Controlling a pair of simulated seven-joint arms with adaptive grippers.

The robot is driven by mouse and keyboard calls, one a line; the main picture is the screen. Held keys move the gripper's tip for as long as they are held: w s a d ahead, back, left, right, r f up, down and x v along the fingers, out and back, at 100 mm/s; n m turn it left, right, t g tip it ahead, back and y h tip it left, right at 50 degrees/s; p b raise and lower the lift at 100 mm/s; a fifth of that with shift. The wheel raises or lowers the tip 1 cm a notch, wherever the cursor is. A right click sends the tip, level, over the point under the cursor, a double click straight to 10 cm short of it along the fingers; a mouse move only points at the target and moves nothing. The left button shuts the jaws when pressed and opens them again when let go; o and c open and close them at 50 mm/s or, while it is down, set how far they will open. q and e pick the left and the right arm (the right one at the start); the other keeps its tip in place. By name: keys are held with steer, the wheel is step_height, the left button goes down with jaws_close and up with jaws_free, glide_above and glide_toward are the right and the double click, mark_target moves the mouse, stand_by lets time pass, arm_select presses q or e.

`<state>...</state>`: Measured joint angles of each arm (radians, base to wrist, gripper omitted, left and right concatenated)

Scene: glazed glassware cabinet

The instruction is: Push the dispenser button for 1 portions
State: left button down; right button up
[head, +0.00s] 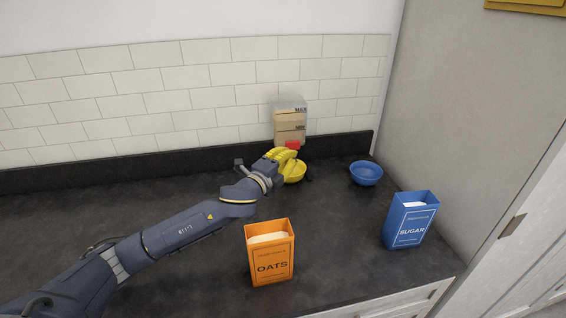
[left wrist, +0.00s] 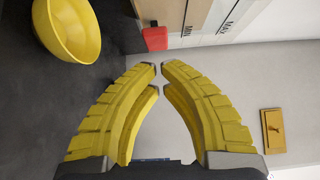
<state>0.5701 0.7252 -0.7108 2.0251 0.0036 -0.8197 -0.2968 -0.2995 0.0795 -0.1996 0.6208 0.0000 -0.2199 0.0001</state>
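The dispenser (head: 290,122) is a clear-topped box with tan contents and level marks, standing against the tiled wall in the head view. Its red button (head: 293,145) is low on the front. The dispenser (left wrist: 200,20) and red button (left wrist: 155,39) show sideways in the left wrist view. My left gripper (head: 290,154) has yellow fingers and is just in front of the button. In the left wrist view its fingertips (left wrist: 160,66) meet almost together with nothing between them, and the button appears just beyond them; contact does not show. My right gripper is not in view.
A yellow bowl (head: 296,174) sits below the dispenser, partly hidden by my left gripper; it also shows in the left wrist view (left wrist: 66,30). A blue bowl (head: 366,174), an orange oats box (head: 270,265) and a blue sugar box (head: 408,228) stand on the dark counter.

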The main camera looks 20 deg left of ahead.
mark_target(293, 146)
arm_select(q)
steer(key=shift+x, duration=2.05)
